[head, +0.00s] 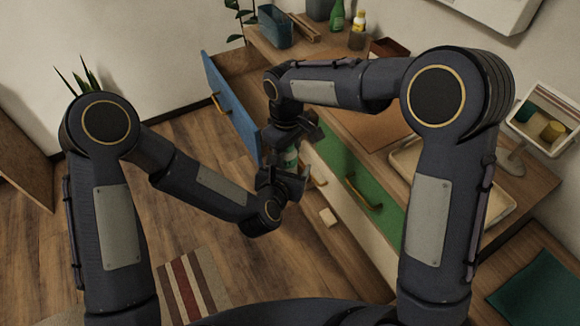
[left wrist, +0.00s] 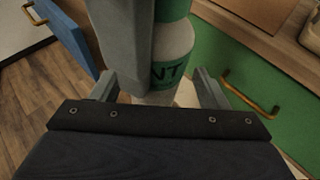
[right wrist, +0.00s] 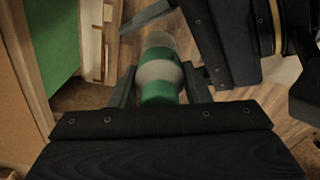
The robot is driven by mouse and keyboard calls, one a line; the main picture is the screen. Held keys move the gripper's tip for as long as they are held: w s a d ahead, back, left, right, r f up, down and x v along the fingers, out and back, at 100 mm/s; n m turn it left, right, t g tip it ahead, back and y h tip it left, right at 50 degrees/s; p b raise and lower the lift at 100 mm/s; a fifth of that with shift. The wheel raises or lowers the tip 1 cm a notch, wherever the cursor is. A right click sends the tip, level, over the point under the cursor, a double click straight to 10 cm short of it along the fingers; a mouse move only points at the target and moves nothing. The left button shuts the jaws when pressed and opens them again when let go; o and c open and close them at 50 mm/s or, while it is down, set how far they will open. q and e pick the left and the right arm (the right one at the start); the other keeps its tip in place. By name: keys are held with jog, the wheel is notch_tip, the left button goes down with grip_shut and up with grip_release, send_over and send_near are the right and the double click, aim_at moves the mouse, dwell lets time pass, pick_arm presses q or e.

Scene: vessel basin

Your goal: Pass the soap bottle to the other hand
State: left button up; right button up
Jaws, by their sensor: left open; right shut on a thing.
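The soap bottle (head: 290,159) is white and green with dark lettering. In the head view it is upright between my two grippers, mostly hidden by them. My right gripper (head: 294,137) is shut on its upper part from above; the right wrist view shows the bottle (right wrist: 158,78) between its fingers. My left gripper (head: 283,178) is open at the bottle's lower part. In the left wrist view the bottle (left wrist: 172,55) stands between or just beyond its spread fingers, with a grey finger of my right gripper alongside. Whether the left fingers touch it is unclear.
A beige tray (head: 408,160) and several bottles are on the counter. Floor at left is open.

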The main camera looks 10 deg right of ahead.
pick_arm(q)
jog(key=shift+c, duration=0.2)
jog(key=shift+d, duration=0.1)
jog(key=c, duration=1)
jog(key=shift+r, duration=0.1)
jog(key=shift+c, duration=0.7)
pick_arm(e)
jog(key=o, duration=0.7)
jog(key=shift+a, duration=0.1)
jog(key=o, duration=0.5)
